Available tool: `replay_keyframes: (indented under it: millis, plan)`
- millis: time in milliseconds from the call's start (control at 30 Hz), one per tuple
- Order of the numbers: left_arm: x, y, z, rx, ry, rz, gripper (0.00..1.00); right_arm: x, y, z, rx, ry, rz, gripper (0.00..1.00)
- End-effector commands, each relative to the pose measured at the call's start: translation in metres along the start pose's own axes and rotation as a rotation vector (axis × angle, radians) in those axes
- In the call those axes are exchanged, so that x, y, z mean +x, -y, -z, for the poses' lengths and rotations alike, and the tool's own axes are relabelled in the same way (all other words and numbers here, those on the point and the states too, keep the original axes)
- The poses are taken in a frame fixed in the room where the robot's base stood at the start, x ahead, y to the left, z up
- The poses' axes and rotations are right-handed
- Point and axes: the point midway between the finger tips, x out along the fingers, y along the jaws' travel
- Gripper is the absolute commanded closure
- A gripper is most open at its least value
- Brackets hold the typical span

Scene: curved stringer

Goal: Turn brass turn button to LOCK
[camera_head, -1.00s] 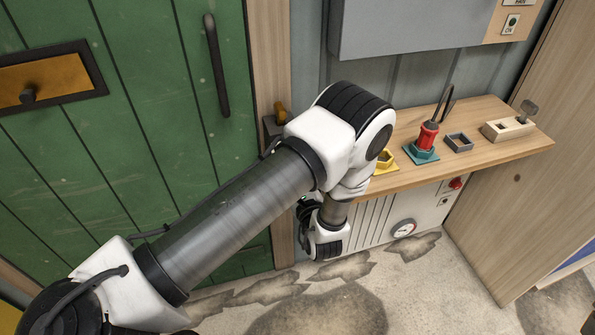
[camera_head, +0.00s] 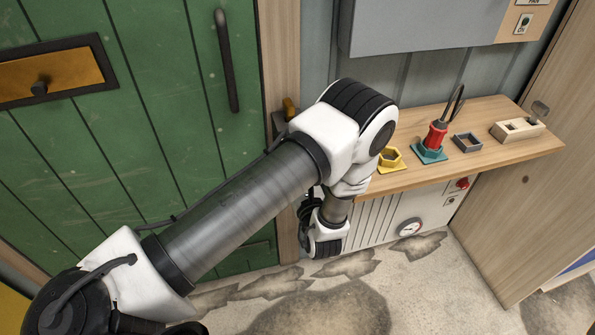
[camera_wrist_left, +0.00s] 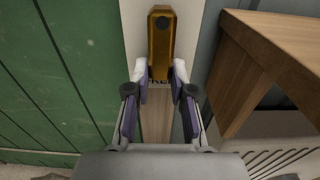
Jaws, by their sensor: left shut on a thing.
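The brass turn button (camera_wrist_left: 160,42) stands upright on the pale door frame in the left wrist view, with a dark round pivot near its top. My left gripper (camera_wrist_left: 160,84) is shut on its lower end, one finger on each side. A label plate behind it shows a few dark letters, mostly hidden by the fingers. In the head view a small part of the brass button (camera_head: 290,107) shows beside my left arm. My right gripper is not in view.
The green plank door (camera_head: 130,150) with a dark handle is to the left. A wooden shelf (camera_head: 400,182) on the right holds a yellow hex holder (camera_head: 390,161), a red-handled tool (camera_head: 436,135) and small blocks. A grey cabinet (camera_head: 430,25) hangs above it.

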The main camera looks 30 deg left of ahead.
Motion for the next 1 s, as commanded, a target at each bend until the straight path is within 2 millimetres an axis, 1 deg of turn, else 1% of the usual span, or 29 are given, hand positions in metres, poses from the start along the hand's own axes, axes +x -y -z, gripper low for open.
replay_keyframes:
  millis: [33,233,267,300,833,933,1000]
  plan:
    - [0.001,0.0005,-0.0026,-0.003,0.006,-0.001,1.0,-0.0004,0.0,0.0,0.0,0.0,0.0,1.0]
    - [0.001,0.0005,-0.0026,-0.003,0.006,-0.001,1.0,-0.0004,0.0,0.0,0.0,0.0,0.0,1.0]
    - [0.001,0.0005,-0.0026,-0.003,0.006,-0.001,0.67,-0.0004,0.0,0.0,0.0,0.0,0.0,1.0]
    - [0.0009,0.0005,-0.0025,-0.003,0.005,-0.001,0.52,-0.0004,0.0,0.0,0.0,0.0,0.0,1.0]
    - [0.0,0.0003,-0.0003,-0.006,0.001,0.0,0.52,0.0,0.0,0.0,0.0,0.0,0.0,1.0]
    - [0.0,0.0018,-0.0002,-0.052,0.001,0.0,0.52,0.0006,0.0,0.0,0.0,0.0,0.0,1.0]
    - [-0.0001,0.004,-0.0003,-0.124,0.001,0.001,0.52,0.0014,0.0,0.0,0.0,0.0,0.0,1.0]
